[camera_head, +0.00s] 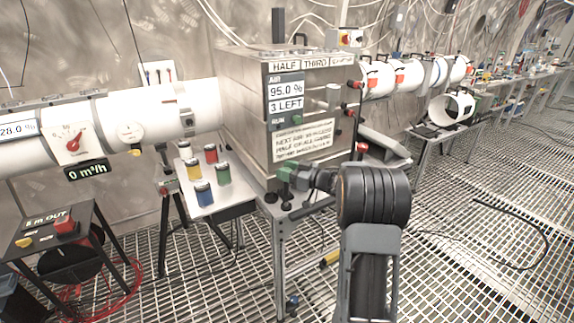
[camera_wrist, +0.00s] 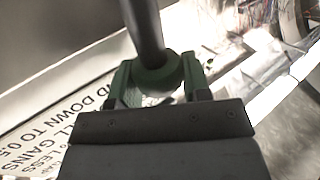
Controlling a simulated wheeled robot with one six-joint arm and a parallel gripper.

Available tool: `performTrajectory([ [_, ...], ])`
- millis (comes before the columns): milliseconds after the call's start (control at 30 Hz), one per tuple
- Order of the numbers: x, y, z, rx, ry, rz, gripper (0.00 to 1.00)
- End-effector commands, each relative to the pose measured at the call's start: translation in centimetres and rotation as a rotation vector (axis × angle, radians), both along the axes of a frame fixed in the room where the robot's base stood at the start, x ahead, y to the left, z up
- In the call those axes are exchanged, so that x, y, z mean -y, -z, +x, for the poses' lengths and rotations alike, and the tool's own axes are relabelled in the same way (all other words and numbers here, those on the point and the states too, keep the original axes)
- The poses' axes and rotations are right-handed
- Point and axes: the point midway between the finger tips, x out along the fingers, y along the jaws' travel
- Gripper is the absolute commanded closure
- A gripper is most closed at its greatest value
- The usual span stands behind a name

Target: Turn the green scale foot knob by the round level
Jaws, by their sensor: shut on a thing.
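The green scale foot knob (camera_wrist: 158,74) shows in the wrist view as a green ring around a dark rod. My gripper (camera_wrist: 153,82) is shut on it, with one finger at each side of the ring. In the head view my gripper (camera_head: 292,174) is at the lower front corner of the steel box (camera_head: 240,115), above the small table. The green there is small, and I cannot tell knob from fingers. I cannot make out the round level in either view; my gripper may hide part of that spot.
Several coloured jars (camera_head: 211,153) stand on a white plate (camera_head: 232,194) left of my gripper. A printed sign (camera_head: 303,141) is on the box just above it. A table with a white cylinder (camera_head: 450,108) stands farther right. Grated floor (camera_head: 440,240) is open at right, apart from a black cable.

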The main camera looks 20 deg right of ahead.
Motion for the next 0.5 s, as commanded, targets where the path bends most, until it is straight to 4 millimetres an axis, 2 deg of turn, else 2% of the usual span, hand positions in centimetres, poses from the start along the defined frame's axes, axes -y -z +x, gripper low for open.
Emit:
performTrajectory([
  [500,-0.01,0.03,0.01,0.001,-0.037,0.001,0.80],
])
